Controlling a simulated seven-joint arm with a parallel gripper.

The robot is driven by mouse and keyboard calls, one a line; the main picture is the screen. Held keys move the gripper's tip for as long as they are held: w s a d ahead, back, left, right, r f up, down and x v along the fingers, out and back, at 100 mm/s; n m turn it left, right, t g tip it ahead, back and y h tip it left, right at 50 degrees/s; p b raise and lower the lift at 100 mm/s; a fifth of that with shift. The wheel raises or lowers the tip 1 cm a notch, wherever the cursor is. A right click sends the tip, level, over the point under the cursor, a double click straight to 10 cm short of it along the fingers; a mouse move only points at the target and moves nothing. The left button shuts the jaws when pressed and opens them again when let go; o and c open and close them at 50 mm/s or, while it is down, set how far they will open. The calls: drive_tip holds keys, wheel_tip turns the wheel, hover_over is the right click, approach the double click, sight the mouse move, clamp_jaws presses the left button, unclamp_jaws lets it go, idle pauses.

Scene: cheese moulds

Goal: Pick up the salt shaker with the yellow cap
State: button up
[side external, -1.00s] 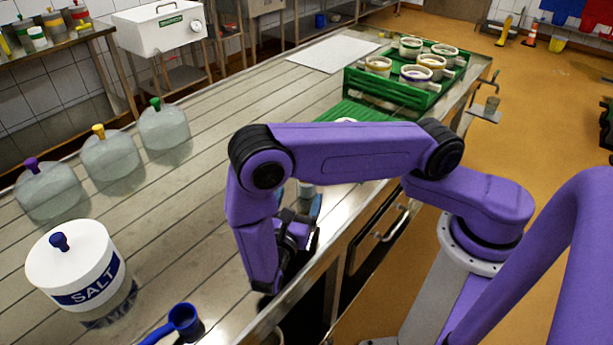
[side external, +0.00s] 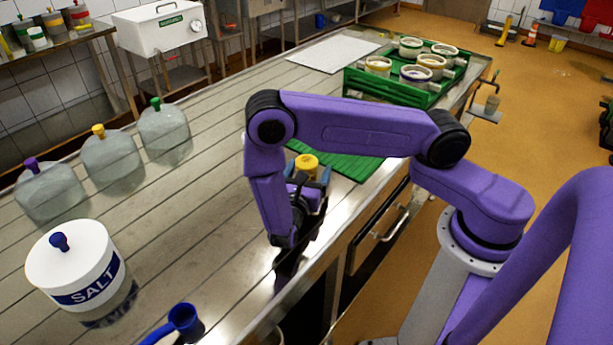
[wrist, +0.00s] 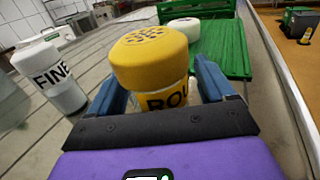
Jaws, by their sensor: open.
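The salt shaker with the yellow cap (wrist: 150,55) stands close in front of my gripper in the wrist view. Its cap has dark holes on top, and part of black lettering shows on its body below. My gripper (wrist: 160,88) is open, with one blue finger on each side of the shaker. I cannot tell whether either finger touches it. In the side view the yellow cap (side external: 307,161) shows above the blue fingers of my gripper (side external: 309,180), and my arm hides most of the shaker's body.
A white-capped shaker marked FINE (wrist: 52,76) stands to the left. A green slatted mat (wrist: 225,45) lies beyond, with a white round piece (wrist: 183,28) near it. A large SALT tub (side external: 72,262), a blue scoop (side external: 183,318) and a green crate of moulds (side external: 395,88) are on the steel table.

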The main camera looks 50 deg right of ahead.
drive_tip(key=c, duration=1.1)
drive_tip(key=shift+r, duration=0.85)
drive_tip(key=shift+s+d+r, duration=0.1)
drive_tip(key=shift+s+r, duration=1.8)
drive_tip(key=shift+s, duration=0.4)
drive_tip(key=shift+s+a+r, duration=0.1)
drive_tip(key=shift+s+r, duration=1.75)
drive_tip(key=shift+s, duration=0.5)
drive_tip(key=shift+s+d+r, duration=0.1)
drive_tip(key=shift+s+r, duration=1.8)
drive_tip(key=shift+s, duration=0.4)
